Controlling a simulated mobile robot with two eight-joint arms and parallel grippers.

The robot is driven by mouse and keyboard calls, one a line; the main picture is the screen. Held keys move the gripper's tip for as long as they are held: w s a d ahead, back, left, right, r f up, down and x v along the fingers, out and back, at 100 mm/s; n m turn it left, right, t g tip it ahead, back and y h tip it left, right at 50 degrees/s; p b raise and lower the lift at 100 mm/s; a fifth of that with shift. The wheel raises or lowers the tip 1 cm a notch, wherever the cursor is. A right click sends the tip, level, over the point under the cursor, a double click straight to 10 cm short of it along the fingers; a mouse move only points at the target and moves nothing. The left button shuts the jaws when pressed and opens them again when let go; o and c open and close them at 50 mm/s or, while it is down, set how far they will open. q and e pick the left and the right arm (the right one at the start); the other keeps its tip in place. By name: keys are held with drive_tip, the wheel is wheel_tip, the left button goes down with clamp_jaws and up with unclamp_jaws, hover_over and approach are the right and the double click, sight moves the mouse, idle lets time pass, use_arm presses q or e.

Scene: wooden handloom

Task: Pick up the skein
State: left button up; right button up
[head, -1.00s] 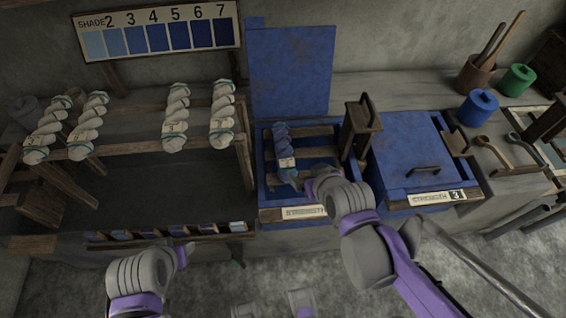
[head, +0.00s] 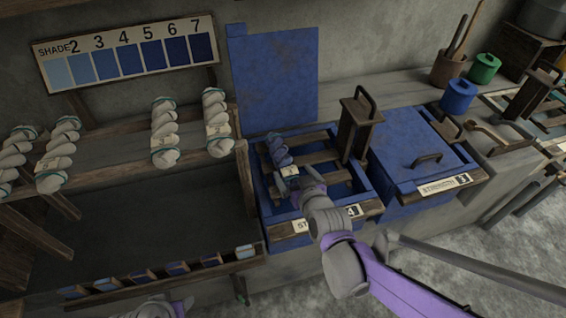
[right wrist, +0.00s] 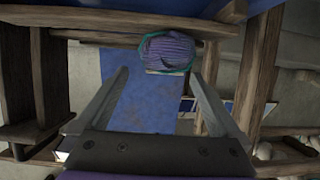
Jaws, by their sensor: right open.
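A blue skein (head: 279,153) with a pale label band lies on the wooden slats inside the open blue vat (head: 268,212). My right gripper (head: 300,180) is open at the skein's near end.
Several white skeins (head: 165,130) hang on the wooden rack to the left. A wooden post with a handle (head: 358,125) stands at the vat's right side. A lidded blue vat (head: 410,155) stands further right. The vat's raised lid (head: 275,80) stands behind.

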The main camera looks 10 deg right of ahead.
sight(286, 165)
drive_tip(key=x, duration=0.3)
drive_tip(key=b+x, duration=0.1)
drive_tip(key=x, duration=0.3)
drive_tip(key=shift+s+a+f, duration=0.1)
drive_tip(key=shift+a, duration=0.1)
drive_tip(key=c, duration=1.5)
